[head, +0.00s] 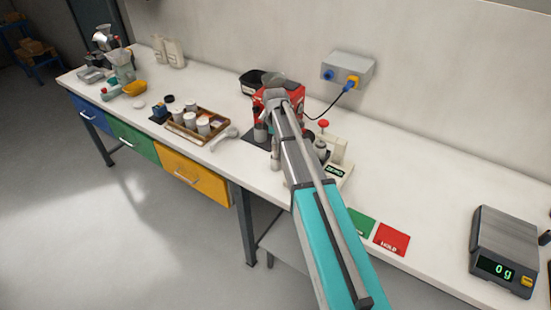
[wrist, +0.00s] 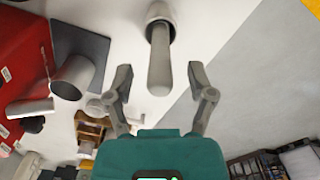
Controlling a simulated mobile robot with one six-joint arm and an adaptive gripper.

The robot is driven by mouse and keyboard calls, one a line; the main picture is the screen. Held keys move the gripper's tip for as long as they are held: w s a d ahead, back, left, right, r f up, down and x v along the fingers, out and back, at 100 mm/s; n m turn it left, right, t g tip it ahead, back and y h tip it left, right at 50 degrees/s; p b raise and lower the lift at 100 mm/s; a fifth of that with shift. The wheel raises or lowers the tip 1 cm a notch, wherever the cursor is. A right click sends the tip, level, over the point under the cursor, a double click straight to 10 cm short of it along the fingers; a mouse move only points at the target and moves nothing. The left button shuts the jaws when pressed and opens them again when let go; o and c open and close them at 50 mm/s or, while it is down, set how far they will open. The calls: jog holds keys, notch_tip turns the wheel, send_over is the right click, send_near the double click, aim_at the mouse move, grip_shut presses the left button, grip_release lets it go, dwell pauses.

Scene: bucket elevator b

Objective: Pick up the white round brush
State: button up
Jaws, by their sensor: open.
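My gripper (wrist: 160,78) is open in the wrist view, with one finger on each side of a pale grey-white handle. The handle belongs to an upright-looking thing with a wider round end at the top of the picture, which looks like the white round brush (wrist: 159,62). Its bristles cannot be made out. I see no finger touching it, and the gap in height cannot be told. In the head view, my arm hides most of this spot. A white thing with a round end and a handle (head: 224,138) lies beside the tray there.
A red machine (wrist: 22,60) stands on a dark mat, with a grey cylinder (wrist: 72,77) beside it. A wooden tray (head: 181,133) holds white cups. The table edge is close, with open floor beyond. A scale (head: 503,245) stands at the right.

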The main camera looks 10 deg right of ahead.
aim_at(275, 154)
jog(key=shift+f+b, duration=1.05)
jog(key=shift+f, duration=0.3)
grip_shut()
